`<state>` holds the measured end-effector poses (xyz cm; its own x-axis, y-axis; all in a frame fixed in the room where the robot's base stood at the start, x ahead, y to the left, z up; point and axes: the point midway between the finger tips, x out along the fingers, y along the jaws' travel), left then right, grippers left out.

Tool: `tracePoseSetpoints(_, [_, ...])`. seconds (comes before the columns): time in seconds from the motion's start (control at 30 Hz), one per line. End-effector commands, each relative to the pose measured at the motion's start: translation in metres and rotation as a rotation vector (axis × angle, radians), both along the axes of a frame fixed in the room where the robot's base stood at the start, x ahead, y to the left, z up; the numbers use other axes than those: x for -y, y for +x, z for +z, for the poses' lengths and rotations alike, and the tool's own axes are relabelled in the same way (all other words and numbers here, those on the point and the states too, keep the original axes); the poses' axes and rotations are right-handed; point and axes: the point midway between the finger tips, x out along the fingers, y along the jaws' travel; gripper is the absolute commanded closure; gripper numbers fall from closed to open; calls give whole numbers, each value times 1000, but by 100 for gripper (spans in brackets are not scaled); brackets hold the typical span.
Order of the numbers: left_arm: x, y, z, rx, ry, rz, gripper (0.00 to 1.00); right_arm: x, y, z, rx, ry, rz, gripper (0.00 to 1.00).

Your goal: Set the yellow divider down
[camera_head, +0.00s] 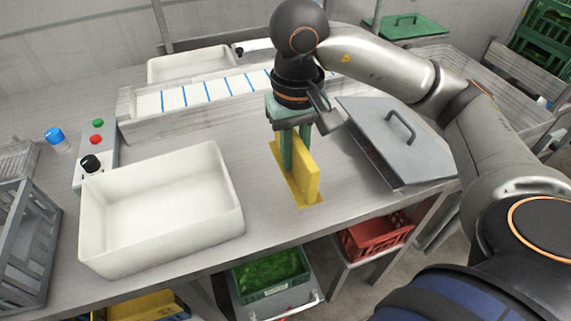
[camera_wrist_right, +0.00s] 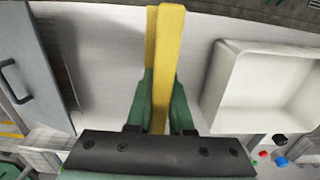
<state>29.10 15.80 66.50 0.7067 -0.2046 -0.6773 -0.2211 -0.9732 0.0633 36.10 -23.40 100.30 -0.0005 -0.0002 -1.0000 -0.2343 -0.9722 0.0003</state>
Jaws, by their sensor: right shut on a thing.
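The yellow divider (camera_head: 307,175) is an upright plate held over the worktop in the head view. It also shows in the right wrist view (camera_wrist_right: 166,55), running away from between the fingers. My right gripper (camera_head: 292,150) has green fingers and is shut on the divider, pointing down. A flat yellow patch (camera_head: 314,203) lies on the worktop under and beside the divider; a strip of it shows in the wrist view (camera_wrist_right: 150,40). I cannot tell whether the divider's lower edge touches the worktop. My left gripper is not in view.
A white basin (camera_head: 230,190) stands left of the divider. A grey hatch lid (camera_head: 375,118) with a handle lies at its right. A slatted channel with blue stripes (camera_head: 207,91) runs behind. A control box (camera_head: 96,150) sits at the left. Bare worktop (camera_head: 262,215) surrounds the patch.

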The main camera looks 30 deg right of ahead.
Motion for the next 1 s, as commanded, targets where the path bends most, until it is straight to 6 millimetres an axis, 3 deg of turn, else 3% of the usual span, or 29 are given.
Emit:
tracePoseSetpoints(0.2, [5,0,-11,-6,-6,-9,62,23,32,-41,-6,2,-2,100])
tracePoseSetpoints(0.33, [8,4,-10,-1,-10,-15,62,30,43,-53,-2,1,0,100])
tracePoseSetpoints(0.47, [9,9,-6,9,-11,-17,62,34,48,-59,0,2,1,100])
tracePoseSetpoints(0.77, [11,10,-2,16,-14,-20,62,38,53,-94,-2,1,2,100])
tracePoseSetpoints(1.0, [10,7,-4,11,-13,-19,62,38,53,-97,2,1,2,100])
